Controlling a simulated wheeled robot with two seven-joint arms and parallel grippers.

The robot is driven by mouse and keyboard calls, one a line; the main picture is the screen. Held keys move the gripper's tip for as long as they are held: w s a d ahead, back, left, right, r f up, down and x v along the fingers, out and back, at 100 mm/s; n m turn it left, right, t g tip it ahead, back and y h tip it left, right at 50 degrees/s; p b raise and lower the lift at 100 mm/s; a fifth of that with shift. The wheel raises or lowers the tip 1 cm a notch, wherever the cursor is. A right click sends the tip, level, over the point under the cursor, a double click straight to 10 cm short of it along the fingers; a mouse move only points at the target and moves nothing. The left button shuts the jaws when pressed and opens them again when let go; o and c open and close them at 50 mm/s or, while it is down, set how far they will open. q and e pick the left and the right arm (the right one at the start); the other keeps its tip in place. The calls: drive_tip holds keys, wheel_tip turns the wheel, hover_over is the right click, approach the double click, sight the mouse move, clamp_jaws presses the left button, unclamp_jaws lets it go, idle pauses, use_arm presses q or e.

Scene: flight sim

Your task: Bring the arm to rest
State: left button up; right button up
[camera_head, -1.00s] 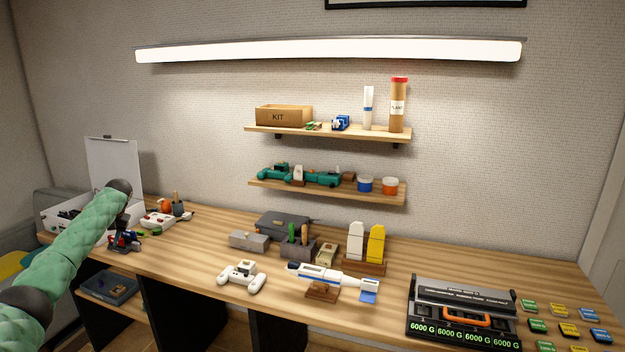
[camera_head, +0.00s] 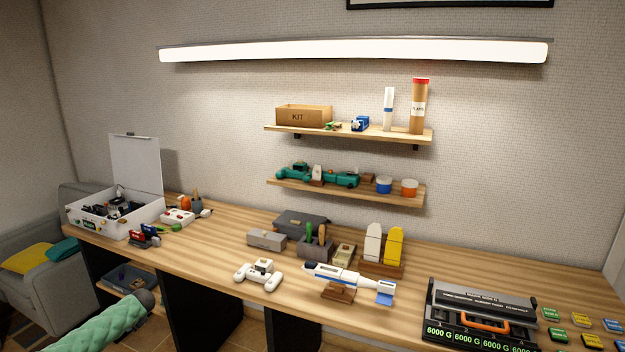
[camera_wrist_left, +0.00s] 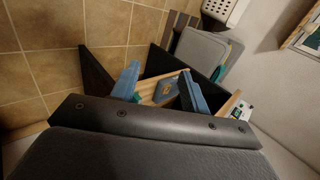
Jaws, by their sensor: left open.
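My left arm, in a green quilted sleeve, enters the head view at the bottom left, low in front of the desk (camera_head: 225,232). Its gripper is not visible in the head view. In the left wrist view my left gripper (camera_wrist_left: 157,84) shows two blue fingers spread apart with nothing between them. Beyond the fingers are the desk's dark panels, a wooden shelf and the tiled floor. My right arm and gripper are in neither view.
On the desk are an open white case (camera_head: 115,212), a white controller (camera_head: 259,274), a model plane (camera_head: 347,281) on a stand and a black case (camera_head: 480,315). A blue tray (camera_head: 130,277) sits on the lower shelf. A grey sofa (camera_head: 40,285) stands at left.

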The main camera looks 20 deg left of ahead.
use_arm(q)
drive_tip(key=s+d+f+m+t, duration=0.1)
drive_tip(key=s+d+f+m, duration=0.15)
drive_tip(key=s+f, duration=0.5)
drive_tip(key=s+d+f+m+t+h, duration=0.15)
drive_tip(key=s+d+f, duration=0.3)
drive_tip(key=s, duration=0.55)
drive_tip(key=s+d+f+m+t, duration=0.1)
drive_tip(key=s+d+f+m, duration=0.2)
drive_tip(key=s+f, duration=0.45)
drive_tip(key=s+d+f+n+g+h, duration=0.1)
drive_tip(key=s+d+f, duration=0.2)
drive_tip(key=d+f, duration=0.55)
drive_tip(key=s+d+f+n+h, duration=0.1)
drive_tip(key=s+d+f+h, duration=0.2)
drive_tip(key=d, duration=1.1)
drive_tip(key=s+d+f+g, duration=0.1)
drive_tip(key=s+d+f, duration=0.3)
drive_tip(key=d+f, duration=0.5)
drive_tip(key=d+f+n+h, duration=0.1)
drive_tip(key=d+h, duration=0.1)
drive_tip(key=d, duration=1.4)
drive_tip(key=s+d+f+n+h, duration=0.1)
drive_tip(key=d, duration=1.5)
drive_tip(key=shift+s+d+n+h, duration=0.2)
drive_tip(key=shift+d+n+h, duration=0.1)
drive_tip(key=shift+d+h, duration=0.05)
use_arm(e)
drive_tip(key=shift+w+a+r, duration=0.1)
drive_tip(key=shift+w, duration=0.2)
